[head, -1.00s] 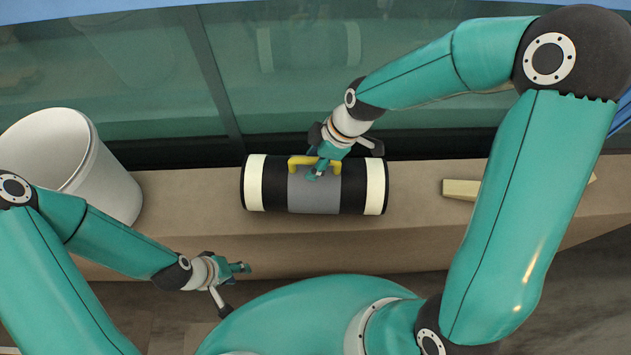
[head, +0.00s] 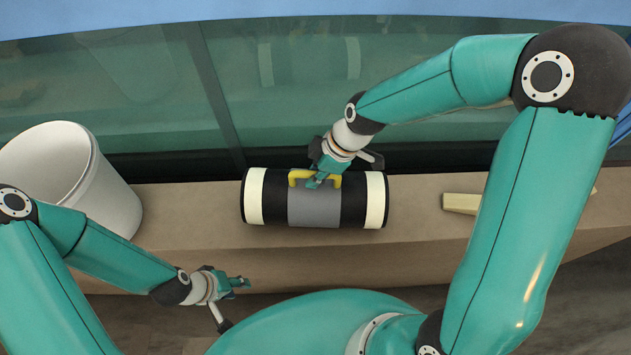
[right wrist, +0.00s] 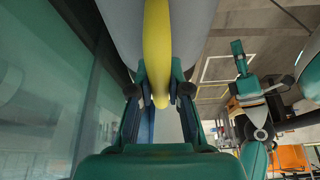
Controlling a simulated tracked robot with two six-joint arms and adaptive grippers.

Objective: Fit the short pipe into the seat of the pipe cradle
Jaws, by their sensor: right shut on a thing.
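The short pipe (head: 313,209) is a black cylinder with a grey middle, cream bands near its ends and a yellow handle (head: 299,176) on top. It lies lengthwise along a tan ledge; I cannot tell whether it touches the ledge. My right gripper (head: 322,180) is shut on the handle; the right wrist view shows the yellow handle (right wrist: 157,45) between its fingers (right wrist: 160,88). My left gripper (head: 236,302) is open and empty, in front of the ledge, left of and nearer than the pipe. I cannot make out the pipe cradle for certain.
A white bucket (head: 112,190) stands at the left on the ledge (head: 415,230). A pale block (head: 461,203) lies at the right, partly hidden behind my right arm. A glass wall (head: 300,100) runs behind the ledge. The ledge between pipe and pale block is clear.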

